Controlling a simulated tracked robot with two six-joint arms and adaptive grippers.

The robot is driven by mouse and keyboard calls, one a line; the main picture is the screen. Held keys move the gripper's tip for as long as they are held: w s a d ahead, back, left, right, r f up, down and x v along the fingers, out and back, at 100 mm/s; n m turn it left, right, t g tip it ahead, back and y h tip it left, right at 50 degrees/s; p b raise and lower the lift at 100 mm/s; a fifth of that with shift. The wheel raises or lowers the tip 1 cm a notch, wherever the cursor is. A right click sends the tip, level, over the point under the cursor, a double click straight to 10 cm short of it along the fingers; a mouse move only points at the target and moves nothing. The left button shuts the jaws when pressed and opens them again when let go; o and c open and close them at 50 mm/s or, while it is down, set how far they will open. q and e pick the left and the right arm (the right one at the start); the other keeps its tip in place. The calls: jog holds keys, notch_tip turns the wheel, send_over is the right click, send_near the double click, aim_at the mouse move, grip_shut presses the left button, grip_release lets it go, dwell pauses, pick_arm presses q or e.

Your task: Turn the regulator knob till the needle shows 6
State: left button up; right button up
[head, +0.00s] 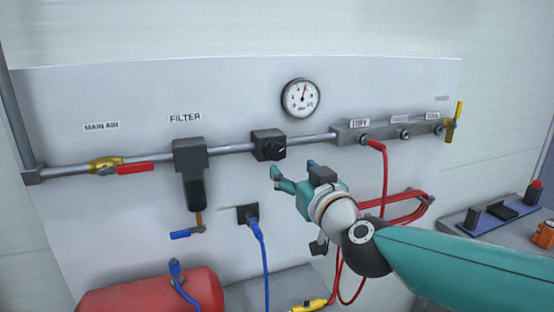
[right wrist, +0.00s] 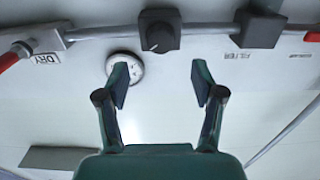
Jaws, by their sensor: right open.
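The regulator is a dark block on the grey pipe with a round black knob (head: 279,151) on its front. The knob also shows in the right wrist view (right wrist: 159,37), beyond the fingertips and between their lines. The round white gauge (head: 301,98) hangs above the pipe, its red needle pointing nearly straight up; its numbers are too small to read. In the right wrist view the gauge (right wrist: 127,70) is partly covered by a finger. My right gripper (head: 292,170) is open and empty, just below the regulator in the head view and apart from the knob. My left gripper is out of view.
On the panel are a filter (head: 190,155), a red-handled main air valve (head: 125,168) and an outlet manifold (head: 390,131) with a red hose (head: 385,185). A blue hose (head: 262,245) hangs below. A red tank (head: 150,293) stands at the lower left.

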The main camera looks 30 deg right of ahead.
aim_at(277, 154)
jog(key=x, duration=0.9)
jog(key=shift+w, duration=0.35)
jog(key=c, duration=1.1)
jog(key=shift+m, duration=0.4)
jog(key=shift+c, duration=0.2)
jog(key=o, duration=1.1)
jog(key=shift+o, duration=0.2)
jog(key=shift+s, duration=0.1)
